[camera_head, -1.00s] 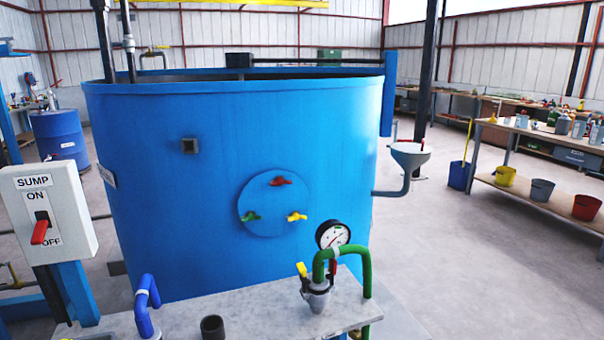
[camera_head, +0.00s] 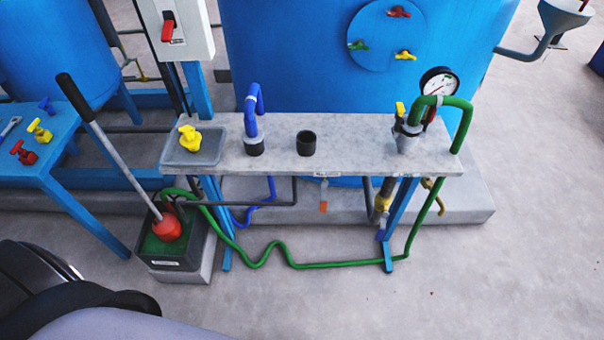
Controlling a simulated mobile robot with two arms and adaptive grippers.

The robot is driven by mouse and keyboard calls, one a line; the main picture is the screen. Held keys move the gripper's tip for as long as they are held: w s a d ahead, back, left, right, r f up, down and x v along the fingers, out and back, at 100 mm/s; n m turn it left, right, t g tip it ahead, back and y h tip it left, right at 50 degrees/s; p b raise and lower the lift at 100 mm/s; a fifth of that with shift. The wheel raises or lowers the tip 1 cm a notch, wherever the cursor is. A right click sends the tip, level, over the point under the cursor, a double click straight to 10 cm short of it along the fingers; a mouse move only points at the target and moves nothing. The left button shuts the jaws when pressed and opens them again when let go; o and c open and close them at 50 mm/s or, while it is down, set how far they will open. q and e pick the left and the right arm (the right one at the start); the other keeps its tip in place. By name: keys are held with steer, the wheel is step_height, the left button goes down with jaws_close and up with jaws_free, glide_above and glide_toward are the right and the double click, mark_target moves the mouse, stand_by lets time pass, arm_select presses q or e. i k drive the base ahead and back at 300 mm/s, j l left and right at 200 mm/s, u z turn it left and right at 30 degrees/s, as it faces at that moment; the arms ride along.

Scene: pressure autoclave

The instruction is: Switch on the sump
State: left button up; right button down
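The white sump switch box (camera_head: 197,32) stands at the top left on a blue post, cut off by the upper picture edge. Its red lever (camera_head: 167,31) hangs downward, towards the side that the earlier frame labels OFF. The SUMP and ON labels are out of view now. Neither of my grippers is in view.
A grey bench (camera_head: 350,150) carries a blue pipe (camera_head: 252,105), a black cup (camera_head: 306,143), and a gauge (camera_head: 438,86). A green hose (camera_head: 330,265) runs along the floor. A blue table (camera_head: 60,190) with valves stands at left. The floor at front right is clear.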

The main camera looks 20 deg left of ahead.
mark_target(167, 29)
steer(key=u, duration=1.4)
